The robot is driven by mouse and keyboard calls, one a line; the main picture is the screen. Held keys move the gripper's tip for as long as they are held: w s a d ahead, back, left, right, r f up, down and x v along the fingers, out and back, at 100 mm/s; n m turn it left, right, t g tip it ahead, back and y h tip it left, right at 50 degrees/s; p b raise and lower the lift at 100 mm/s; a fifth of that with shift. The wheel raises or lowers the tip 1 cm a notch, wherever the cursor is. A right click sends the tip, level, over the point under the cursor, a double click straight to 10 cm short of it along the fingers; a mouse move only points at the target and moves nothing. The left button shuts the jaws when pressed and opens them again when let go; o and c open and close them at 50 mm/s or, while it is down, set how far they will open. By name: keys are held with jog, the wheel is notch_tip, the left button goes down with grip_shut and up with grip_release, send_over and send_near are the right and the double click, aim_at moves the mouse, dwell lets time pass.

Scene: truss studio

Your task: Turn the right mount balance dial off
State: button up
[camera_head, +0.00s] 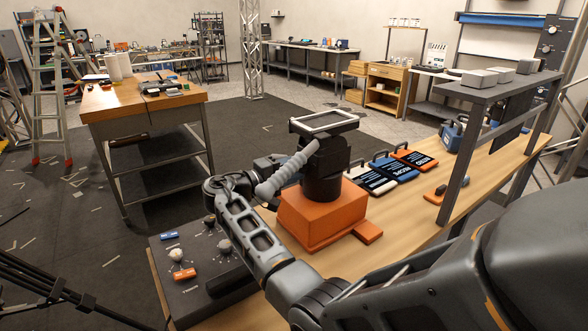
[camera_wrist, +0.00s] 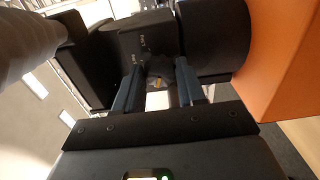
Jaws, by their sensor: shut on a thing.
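The mount (camera_head: 322,168) is a black camera-style head with a grey handle, standing on an orange base (camera_head: 305,222) on the wooden bench. My gripper reaches its left side in the head view, where the handle and my arm hide the dial. In the wrist view my gripper (camera_wrist: 157,92) has its two blue-grey fingers on either side of a dark dial (camera_wrist: 157,78) with a yellow mark below it. The fingers are shut on this dial, beside a black housing (camera_wrist: 150,42) with small white lettering. The dial's setting cannot be read.
A dark control panel (camera_head: 172,286) with several knobs lies at the bench's left end, close to my arm. A dark shelf frame (camera_head: 457,165) stands at the right. An orange block (camera_head: 368,232) adjoins the base.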

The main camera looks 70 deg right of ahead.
jog(key=o, duration=1.1)
jog(key=shift+c, duration=0.2)
jog(key=b+v, duration=0.2)
jog(key=v, duration=0.6)
